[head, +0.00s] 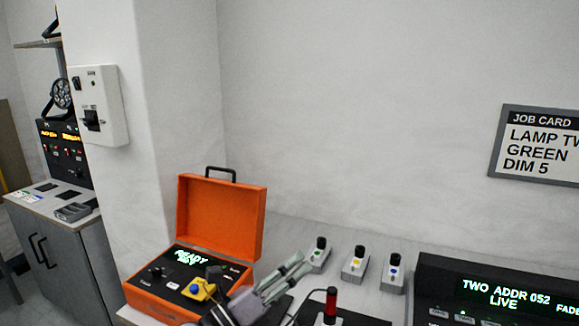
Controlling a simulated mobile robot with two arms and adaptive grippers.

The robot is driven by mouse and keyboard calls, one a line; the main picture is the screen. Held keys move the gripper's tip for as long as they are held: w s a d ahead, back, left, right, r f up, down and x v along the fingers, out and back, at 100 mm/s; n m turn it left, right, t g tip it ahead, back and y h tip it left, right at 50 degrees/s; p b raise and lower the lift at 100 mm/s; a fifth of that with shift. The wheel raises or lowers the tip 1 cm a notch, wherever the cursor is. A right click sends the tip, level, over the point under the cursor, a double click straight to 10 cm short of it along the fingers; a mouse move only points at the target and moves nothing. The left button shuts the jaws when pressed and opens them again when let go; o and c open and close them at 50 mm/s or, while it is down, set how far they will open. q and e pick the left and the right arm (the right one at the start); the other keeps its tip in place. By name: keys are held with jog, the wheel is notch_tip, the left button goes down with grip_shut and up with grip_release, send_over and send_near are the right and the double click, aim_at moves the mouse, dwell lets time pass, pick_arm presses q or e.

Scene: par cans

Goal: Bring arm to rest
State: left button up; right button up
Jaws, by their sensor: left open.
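My left gripper (302,265) is at the bottom middle of the head view, with its two pale fingers pointing up and to the right. It is open, with a narrow gap and nothing visible between the fingers. It is in front of the counter, just right of an open orange case (221,215) whose display reads READY. A yellow piece with a blue button (198,289) is at the case's front, beside my gripper. My right gripper is not in view.
Three small grey boxes with green (318,257), yellow (354,264) and blue (393,273) markings stand behind. A red-topped device (331,302) is near my fingers. A black console (490,290) reads TWO ADDR 052 LIVE. A job card (540,143) hangs above.

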pick_arm(q)
jog(key=s+a+f+n+t+y, duration=0.1)
jog(key=s+a+f+n+y, duration=0.2)
jog(key=a+f+n+y, duration=0.75)
jog(key=s+a+f+n+y, duration=0.4)
jog(key=a+f+n+y, duration=0.15)
jog(key=n, duration=1.05)
jog(key=s+a+f+n+g, duration=0.2)
jog(key=s+f+n+g, duration=0.4)
jog(key=s, duration=0.7)
jog(key=s+a+f+n+g, duration=0.4)
jog(key=s+f, duration=0.3)
jog(key=s, duration=0.5)
notch_tip(320, 180, down, 26)
jog(key=s+d+g, duration=0.2)
jog(key=s+a+f, duration=0.1)
jog(key=s+f, duration=0.6)
jog(key=s, duration=0.1)
jog(key=s+a+f+g, duration=0.1)
jog(key=s+a+f, duration=0.1)
jog(key=s+f, duration=0.6)
jog(key=shift+s+a+f+m+g+p, duration=0.15)
jog(key=shift+a+f+m+g+p, duration=0.15)
jog(key=shift+m, duration=0.15)
